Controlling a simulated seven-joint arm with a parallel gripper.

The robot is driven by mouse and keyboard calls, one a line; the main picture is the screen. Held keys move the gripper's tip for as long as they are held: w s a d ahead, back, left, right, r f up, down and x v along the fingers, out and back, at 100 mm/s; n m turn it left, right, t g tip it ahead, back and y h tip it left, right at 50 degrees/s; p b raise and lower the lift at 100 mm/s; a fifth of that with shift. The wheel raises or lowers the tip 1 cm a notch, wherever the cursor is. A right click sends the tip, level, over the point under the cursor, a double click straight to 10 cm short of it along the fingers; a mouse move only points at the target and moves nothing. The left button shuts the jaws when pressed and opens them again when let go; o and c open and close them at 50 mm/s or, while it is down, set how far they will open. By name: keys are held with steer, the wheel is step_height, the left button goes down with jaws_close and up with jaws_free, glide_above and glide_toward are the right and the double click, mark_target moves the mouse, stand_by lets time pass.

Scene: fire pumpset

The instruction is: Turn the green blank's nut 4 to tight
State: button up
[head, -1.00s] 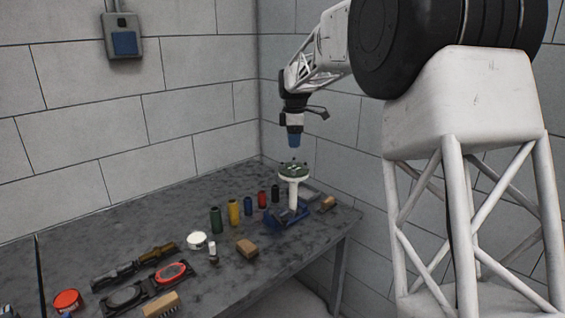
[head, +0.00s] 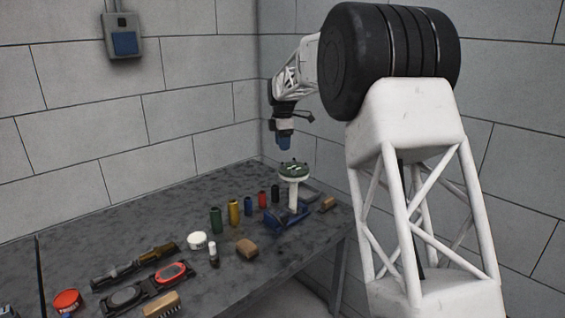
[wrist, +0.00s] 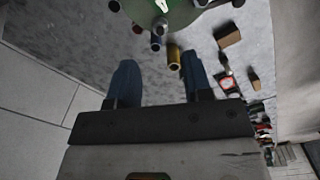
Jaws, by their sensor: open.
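The green blank (head: 294,170) lies on top of a white flanged pipe (head: 293,193) that stands upright from a blue vise-like base (head: 285,215) at the bench's far right corner. Dark nuts or studs show around its rim; which is nut 4 I cannot tell. In the wrist view the green blank (wrist: 178,14) is cut off by the top edge, with a stud end (wrist: 161,27) hanging at its rim. My gripper (head: 284,148) is above and slightly left of the blank, apart from it. Its two blue fingers (wrist: 157,80) are spread, with nothing between them.
Green, yellow, blue, red and black cylinders (head: 233,212) stand in a row left of the vise. Walls close the back and right.

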mark_target(282, 166)
steer(key=shift+f, duration=3.85)
steer(key=shift+c, duration=0.2)
jaws_close()
